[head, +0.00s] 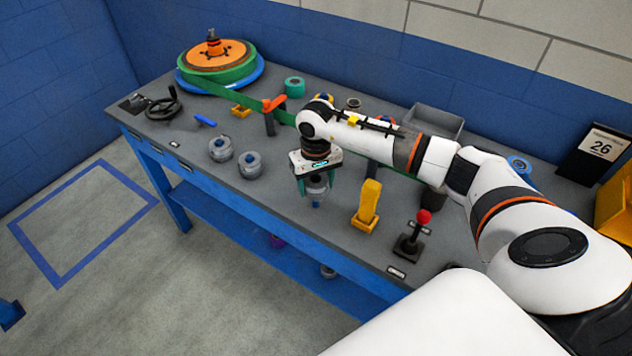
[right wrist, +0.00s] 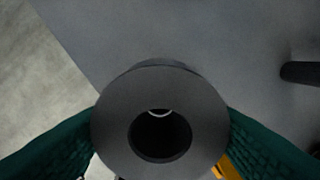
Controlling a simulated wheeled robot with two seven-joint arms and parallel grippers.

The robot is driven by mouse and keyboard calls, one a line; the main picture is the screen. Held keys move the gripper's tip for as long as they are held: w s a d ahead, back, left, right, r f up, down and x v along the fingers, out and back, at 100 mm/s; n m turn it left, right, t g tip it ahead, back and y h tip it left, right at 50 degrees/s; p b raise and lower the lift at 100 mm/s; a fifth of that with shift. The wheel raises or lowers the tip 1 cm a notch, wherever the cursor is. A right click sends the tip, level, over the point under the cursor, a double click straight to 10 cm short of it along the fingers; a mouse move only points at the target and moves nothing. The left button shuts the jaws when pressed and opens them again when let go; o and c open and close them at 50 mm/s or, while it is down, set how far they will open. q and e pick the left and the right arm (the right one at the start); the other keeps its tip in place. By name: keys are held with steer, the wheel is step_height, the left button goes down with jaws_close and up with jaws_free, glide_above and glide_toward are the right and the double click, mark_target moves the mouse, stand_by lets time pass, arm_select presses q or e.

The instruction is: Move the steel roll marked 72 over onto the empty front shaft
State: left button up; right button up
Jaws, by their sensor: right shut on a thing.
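My right gripper (head: 316,184) is shut on a grey steel roll (head: 317,190) near the bench's front edge. The right wrist view shows this roll (right wrist: 112,122) from above between the green-padded fingers, with its dark centre hole facing up. No number is readable on it. A small blue piece (head: 316,204) shows just below the roll; it looks like a shaft top, but I cannot tell whether the roll is above or around it. Two other grey rolls, one behind (head: 221,150) and one nearer (head: 250,167), stand to the left with blue tops in their centres. My left gripper is not in view.
A yellow block-like stand (head: 367,206) and a red-knobbed joystick (head: 410,240) are right of the gripper. An orange-topped lever (head: 273,104), green band and large reel (head: 220,64) are behind left. The bench front between rolls and gripper is clear.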

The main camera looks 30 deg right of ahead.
mark_target(316, 206)
steer(key=shift+f+b, duration=2.5)
steer(key=shift+f, duration=0.05)
steer(key=o, duration=1.3)
steer(key=shift+r+p, duration=2.55)
steer(key=shift+r, duration=2.7)
